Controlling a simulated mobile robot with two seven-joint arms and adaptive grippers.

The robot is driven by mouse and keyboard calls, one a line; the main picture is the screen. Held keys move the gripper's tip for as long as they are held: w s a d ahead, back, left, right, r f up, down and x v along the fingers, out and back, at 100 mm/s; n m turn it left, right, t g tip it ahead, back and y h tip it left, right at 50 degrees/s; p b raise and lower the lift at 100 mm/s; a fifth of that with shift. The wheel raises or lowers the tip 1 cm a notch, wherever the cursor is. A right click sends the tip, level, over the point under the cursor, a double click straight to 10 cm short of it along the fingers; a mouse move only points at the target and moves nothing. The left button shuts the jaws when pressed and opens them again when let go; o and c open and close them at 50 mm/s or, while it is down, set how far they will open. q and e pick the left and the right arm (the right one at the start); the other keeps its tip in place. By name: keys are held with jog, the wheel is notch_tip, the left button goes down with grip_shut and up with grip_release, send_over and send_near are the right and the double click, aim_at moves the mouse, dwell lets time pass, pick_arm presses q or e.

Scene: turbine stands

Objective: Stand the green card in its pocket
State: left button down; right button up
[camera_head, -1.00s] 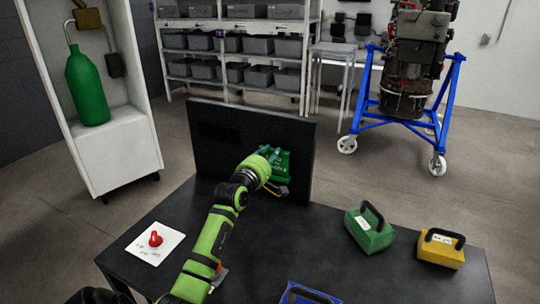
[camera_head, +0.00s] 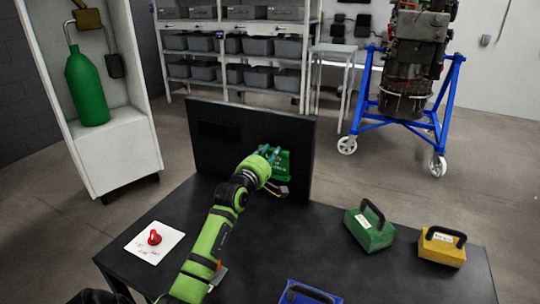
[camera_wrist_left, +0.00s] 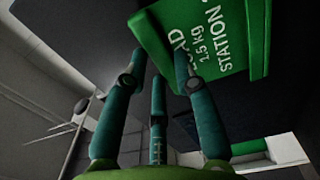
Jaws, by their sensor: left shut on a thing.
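The green card (camera_head: 283,167) is upright at the right part of the black panel (camera_head: 220,160). A green rim (camera_wrist_left: 258,40) runs along the right of the printed face. I cannot tell whether it is the pocket's wall, or how deep the card sits. My right gripper is not in view.
A green handled weight (camera_head: 368,236), a yellow one (camera_head: 440,251) and a blue one (camera_head: 300,297) stand on the dark table (camera_head: 330,262). A white sheet (camera_head: 146,252) with a red item (camera_head: 155,238) lies at the left.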

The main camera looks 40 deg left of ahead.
pick_arm(q)
jog(key=shift+d+f, duration=0.15)
jog(key=shift+f, duration=0.8)
jog(key=c, duration=0.9)
grip_release()
jog(key=shift+s, duration=0.1)
jog(key=shift+o, duration=0.8)
jog(key=p+v, duration=0.3)
jog(key=v, duration=0.3)
jog(key=shift+s+r, duration=0.4)
jog(key=shift+r, duration=0.05)
